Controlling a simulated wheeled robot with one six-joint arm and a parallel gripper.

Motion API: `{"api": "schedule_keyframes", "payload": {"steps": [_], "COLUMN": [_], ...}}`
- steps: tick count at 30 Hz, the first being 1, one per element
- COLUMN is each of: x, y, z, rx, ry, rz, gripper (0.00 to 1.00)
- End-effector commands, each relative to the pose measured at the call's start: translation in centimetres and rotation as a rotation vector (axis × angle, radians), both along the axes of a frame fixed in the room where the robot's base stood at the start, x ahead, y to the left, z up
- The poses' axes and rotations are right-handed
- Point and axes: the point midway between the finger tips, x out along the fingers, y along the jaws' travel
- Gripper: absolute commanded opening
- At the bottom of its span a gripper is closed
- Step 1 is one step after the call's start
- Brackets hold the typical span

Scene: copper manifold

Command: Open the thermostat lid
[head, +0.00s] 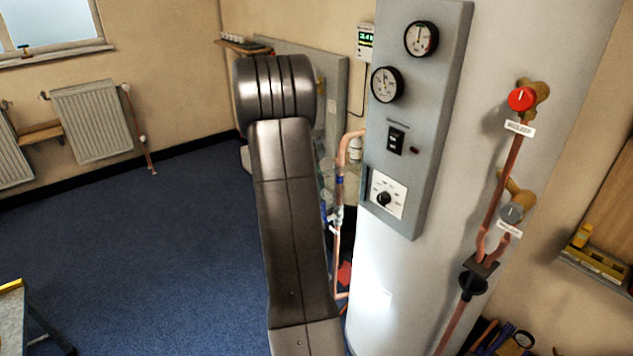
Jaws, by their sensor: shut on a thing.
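A white square plate with a black dial knob (384,198) sits low on the grey control panel (440,100) of the white cylinder. A small white box with a lit green display (366,41) is on the wall behind, left of the panel. I cannot tell for sure which of these is the thermostat, and no lifted lid shows on either. My dark arm rises through the middle of the head view, and its bulky joint covers part of the far wall and shelf. My gripper does not show in this view, so what it holds is hidden.
Two round gauges (421,39) and a black switch (396,140) are on the panel. Copper pipes with a red valve (522,98) and a grey valve (512,213) run down the cylinder's right side. Blue floor (150,240) is clear at left; a stepladder (22,315) stands lower left.

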Motion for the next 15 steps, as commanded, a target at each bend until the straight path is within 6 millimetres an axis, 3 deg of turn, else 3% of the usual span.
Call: {"api": "schedule_keyframes", "payload": {"steps": [11,12,15], "x": [0.12,0.11,0.10], "y": [-0.18,-0.20,-0.17], "z": [0.13,0.13,0.12], "rx": [-0.001,-0.001,-0.001], "ry": [-0.002,-0.002,-0.002], "rz": [0.000,0.000,0.000], "gripper": [0.00,0.15,0.32]}}
